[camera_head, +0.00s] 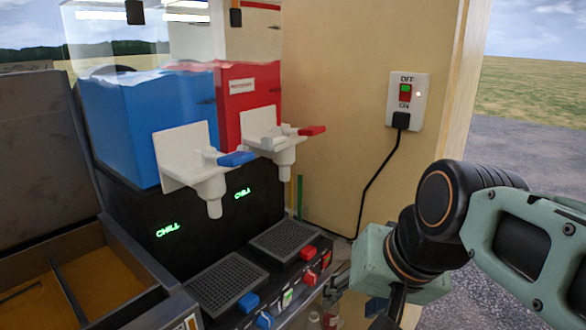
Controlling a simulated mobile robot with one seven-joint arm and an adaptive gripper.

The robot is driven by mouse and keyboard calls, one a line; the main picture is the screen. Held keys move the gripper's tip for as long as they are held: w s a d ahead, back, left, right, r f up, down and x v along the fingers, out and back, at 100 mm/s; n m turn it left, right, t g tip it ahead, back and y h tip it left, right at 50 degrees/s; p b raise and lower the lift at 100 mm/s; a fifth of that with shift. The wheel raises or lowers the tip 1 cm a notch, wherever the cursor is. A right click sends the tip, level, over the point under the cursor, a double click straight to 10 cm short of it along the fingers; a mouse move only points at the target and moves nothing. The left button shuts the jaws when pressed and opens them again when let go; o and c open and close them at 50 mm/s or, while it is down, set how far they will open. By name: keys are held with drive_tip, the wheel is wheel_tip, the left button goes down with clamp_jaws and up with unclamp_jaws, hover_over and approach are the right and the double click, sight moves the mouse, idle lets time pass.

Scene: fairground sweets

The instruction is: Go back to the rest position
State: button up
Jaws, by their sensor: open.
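My arm comes in from the right edge and bends down at a dark joint. My gripper (337,286) is only partly in view, small and low, just left of the pale green wrist block. It is beside the front right corner of the drinks machine's control panel. Its jaws are open and I see nothing held in them. The lower part of the wrist is cut off by the bottom edge.
A slush machine with a blue tank (120,120) and a red tank (247,92) stands at centre left, above two drip grates (228,288). A switch (407,98) with a black cable is on the wall (335,80). Open ground shows at right.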

drive_tip(key=s+d+f+n+h, duration=0.2)
drive_tip(key=s+d+f, duration=0.1)
drive_tip(key=s+d, duration=0.1)
wheel_tip(320, 180, up, 15)
drive_tip(key=p, duration=1.4)
drive_tip(key=shift+w+a+p, duration=0.15)
drive_tip(key=shift+w+p, duration=0.15)
